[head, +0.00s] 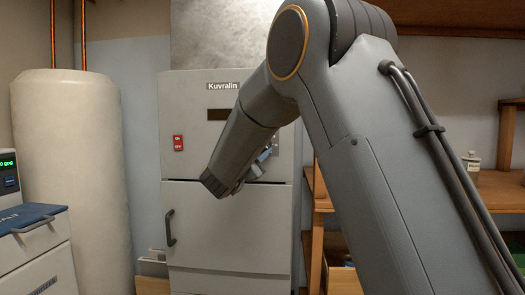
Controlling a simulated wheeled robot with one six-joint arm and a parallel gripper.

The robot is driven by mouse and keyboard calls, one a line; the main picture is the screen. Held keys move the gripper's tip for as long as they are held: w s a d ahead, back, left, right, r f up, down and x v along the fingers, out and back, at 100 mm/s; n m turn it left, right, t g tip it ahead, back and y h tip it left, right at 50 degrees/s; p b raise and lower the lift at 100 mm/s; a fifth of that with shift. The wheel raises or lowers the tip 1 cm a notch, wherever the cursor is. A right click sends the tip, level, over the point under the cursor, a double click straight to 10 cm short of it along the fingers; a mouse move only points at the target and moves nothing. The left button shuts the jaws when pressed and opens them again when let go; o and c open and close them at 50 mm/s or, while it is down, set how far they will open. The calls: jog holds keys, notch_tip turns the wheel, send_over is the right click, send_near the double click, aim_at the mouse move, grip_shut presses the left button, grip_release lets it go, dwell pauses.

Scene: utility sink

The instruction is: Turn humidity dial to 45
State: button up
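A grey cabinet (187,105) labelled "Kuvralin" stands ahead in the head view. Its upper panel has a dark display window (218,114) and a red ON/OFF switch (178,142). I see no humidity dial or scale; my forearm and wrist cover the middle and right of this panel. My gripper (264,157) is partly visible at the panel's lower right, mostly behind my wrist. Its fingers are too small and covered to tell open from shut, or whether they touch anything.
The cabinet's lower door has a dark handle (169,228) at left. A white tank (68,170) stands to its left, with a blue-topped machine (30,217) at the left edge. Wooden shelving (497,188) with a small bottle (471,160) is at right.

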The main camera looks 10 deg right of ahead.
jog(key=shift+m, duration=0.7)
jog(key=o, duration=1)
jog(key=shift+o, duration=0.2)
jog(key=v, duration=0.7)
jog(key=shift+s+a, duration=0.3)
jog(key=shift+s, duration=0.05)
